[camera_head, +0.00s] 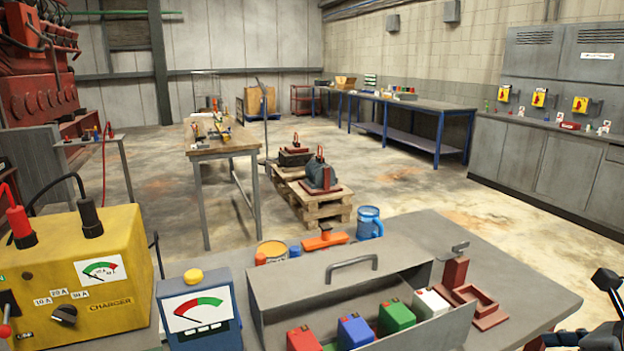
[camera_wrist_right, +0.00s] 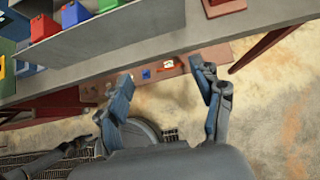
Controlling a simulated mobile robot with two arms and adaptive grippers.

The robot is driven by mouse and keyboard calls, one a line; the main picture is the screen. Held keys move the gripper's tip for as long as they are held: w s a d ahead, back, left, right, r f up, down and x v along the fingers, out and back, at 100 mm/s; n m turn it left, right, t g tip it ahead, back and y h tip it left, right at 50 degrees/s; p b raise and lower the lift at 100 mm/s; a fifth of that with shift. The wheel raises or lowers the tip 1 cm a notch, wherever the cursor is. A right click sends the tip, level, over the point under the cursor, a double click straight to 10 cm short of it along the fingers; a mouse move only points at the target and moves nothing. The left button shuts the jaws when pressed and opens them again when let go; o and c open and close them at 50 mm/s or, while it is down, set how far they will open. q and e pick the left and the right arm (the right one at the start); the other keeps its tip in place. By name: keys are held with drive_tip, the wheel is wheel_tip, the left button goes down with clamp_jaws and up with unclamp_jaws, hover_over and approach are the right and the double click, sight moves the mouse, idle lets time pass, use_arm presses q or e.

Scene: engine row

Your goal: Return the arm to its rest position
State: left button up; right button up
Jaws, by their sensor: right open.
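My right gripper (camera_wrist_right: 163,92) shows in the right wrist view with its two fingers spread apart and nothing between them. Its fingertips are near the edge of the grey workbench (camera_wrist_right: 165,45), with floor and a low reddish-brown shelf (camera_wrist_right: 150,85) showing beyond. In the head view, dark parts of my right arm show at the bottom right corner, beside the bench. My left gripper is not in view.
The bench holds a grey metal box (camera_head: 300,290) with several coloured blocks, a red stand (camera_head: 455,275), a blue mug (camera_head: 369,222), a meter (camera_head: 198,315) and a yellow charger (camera_head: 85,275). Floor right of the bench (camera_head: 500,215) is clear.

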drive_tip(key=w+d+f+m+t+y, duration=0.2)
drive_tip(key=w+d+f+m, duration=0.1)
drive_tip(key=f+m, duration=0.45)
drive_tip(key=w+d+f+m+t+y, duration=0.2)
drive_tip(key=d+f+m, duration=0.1)
drive_tip(key=f+m, duration=0.4)
drive_tip(key=s+d+f+m+t+h, duration=0.1)
drive_tip(key=s+d+f+m+h, duration=0.15)
drive_tip(key=f+m, duration=0.65)
drive_tip(key=s+d+f+m+h, duration=0.1)
drive_tip(key=s+f+m+h, duration=0.25)
drive_tip(key=f, duration=1.15)
drive_tip(key=s+a+f+m+g+h, duration=0.1)
drive_tip(key=s+a+f+m+g, duration=0.4)
drive_tip(key=s+f, duration=0.75)
drive_tip(key=s+a+f+m+g+h, duration=0.1)
drive_tip(key=s+a+f+m+g, duration=0.25)
drive_tip(key=s+a+f, duration=0.7)
drive_tip(key=s+a+f+m+g, duration=0.1)
drive_tip(key=s+a+f+g, duration=0.1)
drive_tip(key=s, duration=0.4)
drive_tip(key=s+a+f+m+g, duration=0.1)
drive_tip(key=s+a+f+g, duration=0.1)
drive_tip(key=s+a+f, duration=0.2)
drive_tip(key=shift+s+a+f+y, duration=0.15)
drive_tip(key=shift+s+f+y, duration=0.15)
drive_tip(key=shift+s+f, duration=0.7)
drive_tip(key=shift+s+r+m, duration=0.15)
drive_tip(key=shift+r+m, duration=0.1)
